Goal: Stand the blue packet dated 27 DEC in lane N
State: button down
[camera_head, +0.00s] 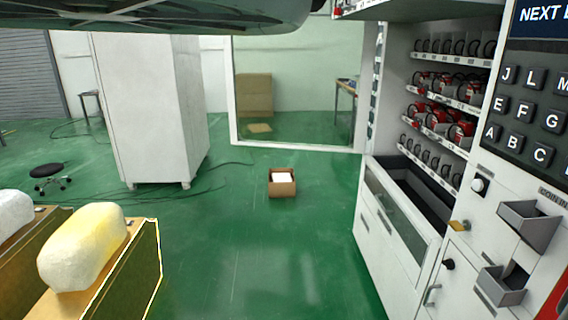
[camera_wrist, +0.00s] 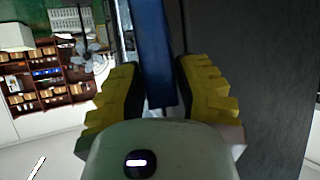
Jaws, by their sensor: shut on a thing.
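My gripper (camera_wrist: 158,85) shows only in the wrist view, with its yellow fingers shut on a blue packet (camera_wrist: 152,45). The packet stretches away from the fingers toward the top edge of the wrist view, narrow side toward the camera. No date can be read on it. The vending machine (camera_head: 409,252) stands at the right of the head view with its shelves exposed. Its top lanes (camera_head: 455,47) show black coils and look empty. Lane labels are too small to read, so I cannot tell which lane is N.
Two middle shelves hold red packs (camera_head: 441,84). Below the shelves is an open dark bin (camera_head: 415,190). A letter keypad (camera_head: 530,110) is on the machine's right. A small cardboard box (camera_head: 282,188) lies on the green floor. A white cabinet (camera_head: 150,110) stands left. The middle floor is mostly clear.

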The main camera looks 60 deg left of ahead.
jog(key=w+a+r+n+t+y+p, duration=0.2)
jog(key=w+a+n+t+y+p, duration=0.25)
jog(key=w+a+n+t, duration=0.75)
jog(key=w+a+r+n+t+y+p, duration=0.1)
jog(key=w+a+r+n+y+p, duration=0.2)
jog(key=a, duration=0.6)
jog(key=w+a+r+n+y+p, duration=0.1)
jog(key=a+r+n+y, duration=0.3)
jog(key=a, duration=0.5)
notch_tip(320, 180, up, 37)
jog(key=p, duration=3.7)
jog(key=shift+w+y+p, duration=0.15)
jog(key=shift+y+p, duration=0.2)
jog(key=shift+d, duration=0.1)
